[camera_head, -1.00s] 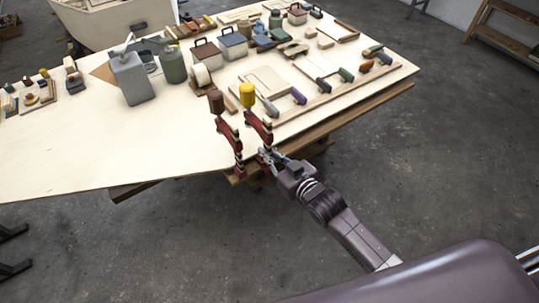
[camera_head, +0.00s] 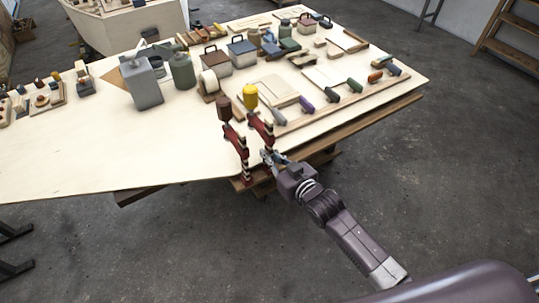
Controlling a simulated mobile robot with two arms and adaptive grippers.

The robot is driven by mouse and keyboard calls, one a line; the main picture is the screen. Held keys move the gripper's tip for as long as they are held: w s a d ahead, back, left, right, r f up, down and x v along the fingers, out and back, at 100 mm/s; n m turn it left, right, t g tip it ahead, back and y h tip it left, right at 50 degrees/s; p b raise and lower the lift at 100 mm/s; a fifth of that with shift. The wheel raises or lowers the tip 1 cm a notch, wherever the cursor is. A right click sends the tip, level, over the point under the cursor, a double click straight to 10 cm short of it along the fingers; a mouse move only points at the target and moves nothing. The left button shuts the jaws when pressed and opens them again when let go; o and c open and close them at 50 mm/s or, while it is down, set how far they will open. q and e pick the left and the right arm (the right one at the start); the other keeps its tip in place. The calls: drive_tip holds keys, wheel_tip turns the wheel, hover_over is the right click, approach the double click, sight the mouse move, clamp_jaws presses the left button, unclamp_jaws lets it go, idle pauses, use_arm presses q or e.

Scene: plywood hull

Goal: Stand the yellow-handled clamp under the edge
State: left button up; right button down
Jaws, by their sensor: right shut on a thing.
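The yellow-handled clamp (camera_head: 260,125) is upright at the front edge of the plywood table (camera_head: 110,160), its yellow handle above the top and its red body reaching down over the edge. My right gripper (camera_head: 268,158) is shut on the lower part of this clamp, from the right. A similar red clamp with a brown handle (camera_head: 234,138) stands upright just to its left, at the same edge. Whether the lower jaw of the yellow-handled clamp touches the underside of the edge is too small to tell. My left gripper is not in view.
A wooden beam (camera_head: 370,118) runs under the table's right edge. Several handled tools lie at the right. The tabletop's front left is bare.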

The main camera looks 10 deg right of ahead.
drive_tip(key=shift+r, duration=0.15)
drive_tip(key=c, duration=2)
unclamp_jaws()
drive_tip(key=shift+s+f, duration=0.1)
drive_tip(key=shift+f, duration=0.15)
drive_tip(key=v, duration=1.2)
drive_tip(key=shift+r, duration=0.15)
drive_tip(key=s+d+f+m+g+h+b, duration=0.1)
drive_tip(key=s+d+f+g, duration=0.2)
drive_tip(key=f, duration=0.9)
drive_tip(key=s+d+f+g+h+b, duration=0.15)
drive_tip(key=s+f, duration=0.25)
drive_tip(key=f, duration=0.7)
drive_tip(key=s+d+f+m+g+h, duration=0.1)
drive_tip(key=s+d+f+h, duration=0.2)
drive_tip(key=f, duration=0.9)
drive_tip(key=s+f+g+b, duration=0.1)
drive_tip(key=s+f+g, duration=0.1)
drive_tip(key=s+f, duration=0.5)
drive_tip(key=s+f+g+b, duration=0.1)
drive_tip(key=s+f+g, duration=0.2)
drive_tip(key=s, duration=1.1)
drive_tip(key=s+f+g, duration=0.2)
drive_tip(key=s+f, duration=0.8)
drive_tip(key=shift+s+d+f+g+b, duration=0.2)
drive_tip(key=shift+d+f+g+b, duration=0.05)
drive_tip(key=shift+f+g+b, duration=0.15)
